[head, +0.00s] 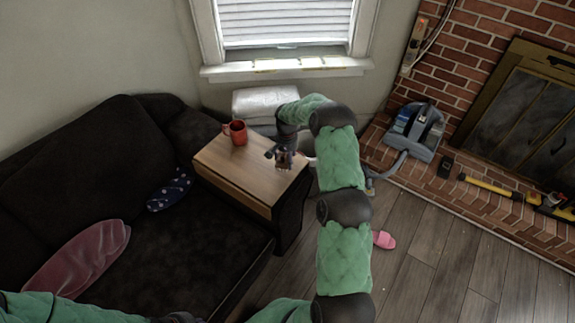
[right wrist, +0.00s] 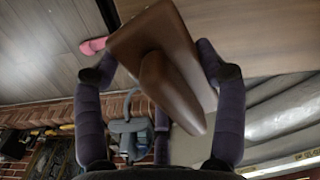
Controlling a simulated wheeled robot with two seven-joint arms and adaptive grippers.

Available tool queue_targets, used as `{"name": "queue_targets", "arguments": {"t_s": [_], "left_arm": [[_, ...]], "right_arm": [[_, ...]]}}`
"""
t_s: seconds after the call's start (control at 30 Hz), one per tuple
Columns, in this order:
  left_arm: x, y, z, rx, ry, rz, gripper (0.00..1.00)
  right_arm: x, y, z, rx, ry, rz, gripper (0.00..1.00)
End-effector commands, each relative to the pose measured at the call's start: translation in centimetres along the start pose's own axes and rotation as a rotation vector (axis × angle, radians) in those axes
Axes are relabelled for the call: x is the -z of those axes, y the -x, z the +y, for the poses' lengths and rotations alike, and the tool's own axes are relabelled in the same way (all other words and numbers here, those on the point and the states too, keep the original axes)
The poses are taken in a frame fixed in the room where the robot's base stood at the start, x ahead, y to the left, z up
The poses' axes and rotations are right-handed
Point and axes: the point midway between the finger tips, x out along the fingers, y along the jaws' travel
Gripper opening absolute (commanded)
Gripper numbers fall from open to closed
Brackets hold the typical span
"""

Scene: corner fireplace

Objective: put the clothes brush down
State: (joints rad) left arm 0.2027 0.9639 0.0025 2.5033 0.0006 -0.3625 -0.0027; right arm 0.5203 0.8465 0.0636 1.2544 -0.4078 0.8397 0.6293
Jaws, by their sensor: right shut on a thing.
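The clothes brush (right wrist: 160,70) is brown, with a flat block and a rounded raised handle. In the right wrist view it sits between the dark fingers of my right gripper (right wrist: 165,85), which is shut on it. In the head view my right gripper (head: 283,158) is over the right part of the wooden side table (head: 225,165), and the brush is mostly hidden there. I cannot tell whether the brush touches the tabletop. My left arm shows at the lower left of the head view, with a dark end (head: 180,318) cut by the bottom edge; its fingers are not clear.
A red mug (head: 236,132) stands on the table's back left. A dark sofa (head: 165,255) with cushions is on the left. A white stack (head: 262,103) is behind the table. A pink slipper (head: 384,240) lies on the floor, and a grey-blue caddy (head: 414,130) stands by the brick hearth.

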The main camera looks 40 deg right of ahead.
Motion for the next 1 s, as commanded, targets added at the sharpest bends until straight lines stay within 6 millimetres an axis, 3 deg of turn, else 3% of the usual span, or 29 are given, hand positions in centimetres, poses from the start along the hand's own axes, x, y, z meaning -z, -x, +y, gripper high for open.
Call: {"name": "queue_targets", "arguments": {"t_s": [0.1,0.37,0.6,1.0], "left_arm": [[0.0,-0.6,-0.2,0.000,0.000,0.000,0.00],[0.1,-1.0,-0.3,0.000,0.000,0.000,0.00],[0.1,-2.5,-0.9,0.000,0.000,0.000,0.00],[0.1,-2.6,-0.9,0.000,0.000,0.000,0.00]], "right_arm": [[1.1,-1.4,-0.1,0.000,-0.001,0.001,0.40],[2.0,-2.3,-0.1,0.001,-0.001,0.001,0.40],[2.1,-5.5,-0.1,0.000,0.000,-0.001,0.40],[2.1,-5.8,-0.1,0.001,0.000,0.001,0.40]]}}
